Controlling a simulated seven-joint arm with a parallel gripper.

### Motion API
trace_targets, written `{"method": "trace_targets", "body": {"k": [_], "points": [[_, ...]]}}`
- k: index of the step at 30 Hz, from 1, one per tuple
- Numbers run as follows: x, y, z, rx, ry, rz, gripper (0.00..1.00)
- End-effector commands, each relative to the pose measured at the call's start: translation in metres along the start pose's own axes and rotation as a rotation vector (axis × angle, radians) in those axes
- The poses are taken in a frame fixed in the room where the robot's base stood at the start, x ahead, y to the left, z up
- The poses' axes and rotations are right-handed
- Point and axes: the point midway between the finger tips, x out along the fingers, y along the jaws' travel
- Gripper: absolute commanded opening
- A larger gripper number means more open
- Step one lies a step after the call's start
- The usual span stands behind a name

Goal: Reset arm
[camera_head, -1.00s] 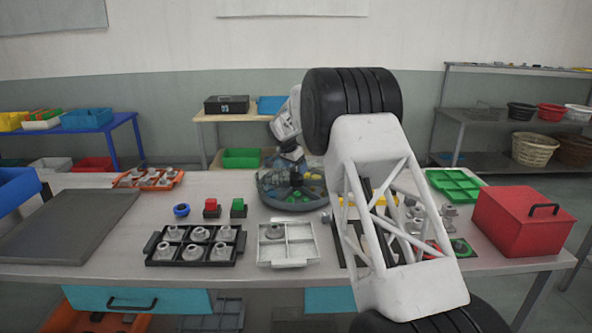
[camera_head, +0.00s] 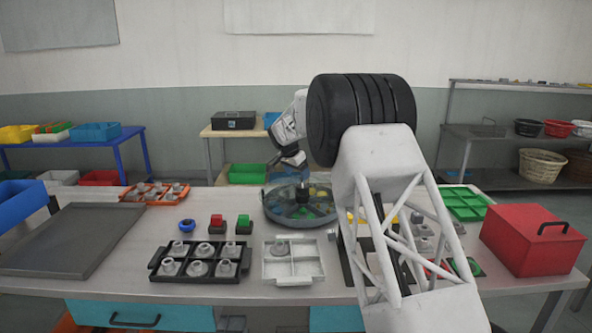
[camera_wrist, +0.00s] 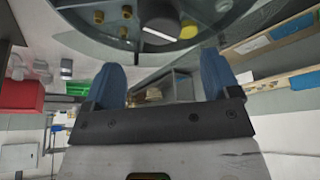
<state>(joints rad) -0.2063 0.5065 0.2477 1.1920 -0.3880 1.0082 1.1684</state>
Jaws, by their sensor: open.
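My gripper (camera_head: 290,158) hangs in the air above the round ultrasonic tank. In the wrist view its two blue fingers (camera_wrist: 159,76) stand wide apart with nothing between them. The round tank (camera_head: 283,217) stands at the table's middle back. Its translucent top has a dark upright knob (camera_head: 302,195) at the centre, and greenish and yellow pieces show through it. A clear gap separates the gripper from the knob. Part of the tank (camera_wrist: 82,24) also fills the top of the wrist view. My arm hides part of the table's right side.
A black tray (camera_head: 159,262) with several metal parts and a pale divided tray (camera_head: 294,282) stand in front. Red and green buttons (camera_head: 244,223) and a blue ring (camera_head: 187,225) lie behind. A red box (camera_head: 530,235) stands right. The grey mat (camera_head: 75,240) at left is bare.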

Motion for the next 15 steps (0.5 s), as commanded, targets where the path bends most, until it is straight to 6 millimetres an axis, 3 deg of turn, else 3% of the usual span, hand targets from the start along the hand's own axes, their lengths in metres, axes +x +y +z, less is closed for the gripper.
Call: {"method": "trace_targets", "body": {"k": [8,15], "points": [[-0.021,0.023,-0.001,-0.025,-0.008,-0.005,0.82],[-0.059,0.071,0.002,-0.078,-0.026,-0.014,0.82]]}}
